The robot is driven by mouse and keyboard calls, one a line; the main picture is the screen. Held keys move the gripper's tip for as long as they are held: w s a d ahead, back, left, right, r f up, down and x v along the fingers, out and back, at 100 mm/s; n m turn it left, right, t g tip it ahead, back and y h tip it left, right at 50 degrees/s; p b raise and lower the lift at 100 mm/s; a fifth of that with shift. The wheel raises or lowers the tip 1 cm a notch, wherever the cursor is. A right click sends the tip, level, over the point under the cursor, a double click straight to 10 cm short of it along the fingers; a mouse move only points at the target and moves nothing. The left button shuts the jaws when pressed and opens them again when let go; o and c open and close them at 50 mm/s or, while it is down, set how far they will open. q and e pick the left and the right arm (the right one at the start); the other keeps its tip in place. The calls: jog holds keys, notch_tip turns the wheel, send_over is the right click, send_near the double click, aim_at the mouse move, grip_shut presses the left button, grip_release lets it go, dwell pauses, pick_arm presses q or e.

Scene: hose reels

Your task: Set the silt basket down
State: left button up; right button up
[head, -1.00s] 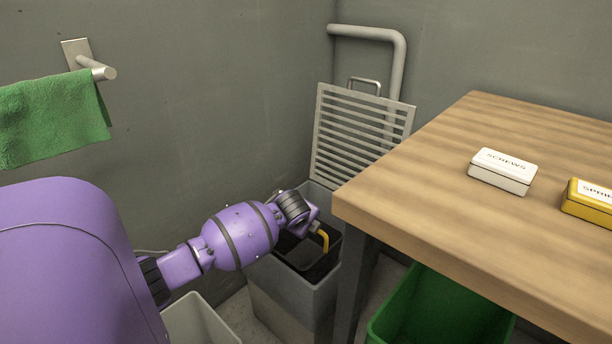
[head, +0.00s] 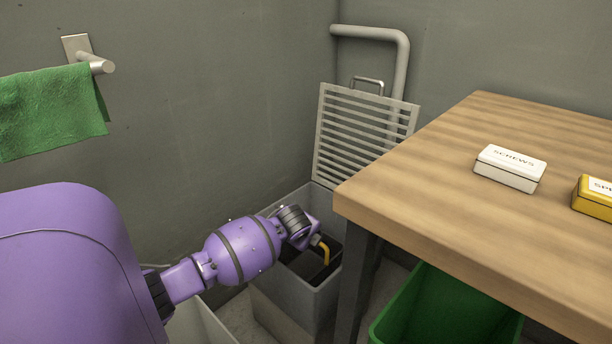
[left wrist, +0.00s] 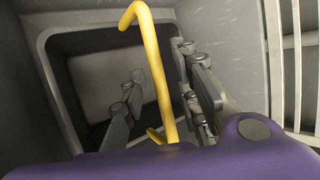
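The silt basket shows as a dark container (head: 298,264) with a yellow handle (head: 326,252). It is down inside a grey box-shaped pit (head: 318,298) beside the table leg. My left gripper (head: 319,241) is at the handle, over the pit. In the left wrist view the yellow handle (left wrist: 156,70) passes between the two fingers of my left gripper (left wrist: 158,62), which stand apart with gaps on both sides of it. The basket's underside is hidden. My right gripper is not in view.
A slatted grate (head: 362,135) leans on the wall behind the pit, near a pipe (head: 400,60). A wooden table (head: 430,190) with a white screws box (head: 510,168) and a yellow box (head: 594,198) stands close at right. A green bin (head: 440,305) is below it.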

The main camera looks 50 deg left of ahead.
pick_arm(q)
jog(key=shift+r, duration=0.3)
jog(key=p+v, duration=0.5)
jog(key=v, duration=0.6)
jog(key=shift+s+d+r, duration=0.2)
jog(key=shift+s, duration=0.1)
